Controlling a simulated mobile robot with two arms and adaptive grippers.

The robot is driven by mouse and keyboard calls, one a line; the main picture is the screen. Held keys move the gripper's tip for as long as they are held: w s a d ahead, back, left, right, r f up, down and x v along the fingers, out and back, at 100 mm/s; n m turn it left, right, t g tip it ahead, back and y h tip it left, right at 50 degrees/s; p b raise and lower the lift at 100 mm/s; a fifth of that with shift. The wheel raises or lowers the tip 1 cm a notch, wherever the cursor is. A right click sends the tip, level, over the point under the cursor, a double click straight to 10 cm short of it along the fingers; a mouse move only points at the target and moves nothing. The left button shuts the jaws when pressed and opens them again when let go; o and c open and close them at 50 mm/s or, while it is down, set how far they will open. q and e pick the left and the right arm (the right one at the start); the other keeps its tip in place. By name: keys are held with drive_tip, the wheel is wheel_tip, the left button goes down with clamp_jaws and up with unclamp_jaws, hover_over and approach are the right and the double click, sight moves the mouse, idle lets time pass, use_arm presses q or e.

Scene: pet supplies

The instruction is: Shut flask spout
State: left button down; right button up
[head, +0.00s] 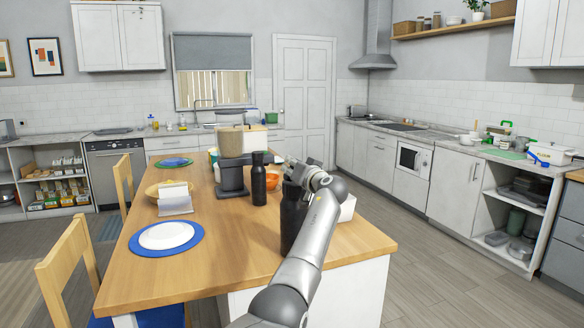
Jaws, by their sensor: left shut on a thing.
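A tall dark flask (291,220) stands upright near the right edge of the wooden table, partly hidden behind my left arm. My left gripper (294,174) is at the top of this flask and is shut on it. The fingers and wrist cover the flask's top, so I cannot tell how its spout stands. A slimmer black bottle (258,182) stands upright a little to the left, apart from the gripper. My right gripper is out of view.
On the wooden table (225,262) are a dark appliance with a beige bowl (235,142), an orange bowl (272,180), a white plate on a blue mat (190,238) and a white napkin holder (174,203). The front of the table is clear.

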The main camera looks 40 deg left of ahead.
use_arm(q)
drive_tip(key=c, duration=1.7)
unclamp_jaws()
drive_tip(key=shift+o, duration=0.2)
drive_tip(key=v, duration=1.2)
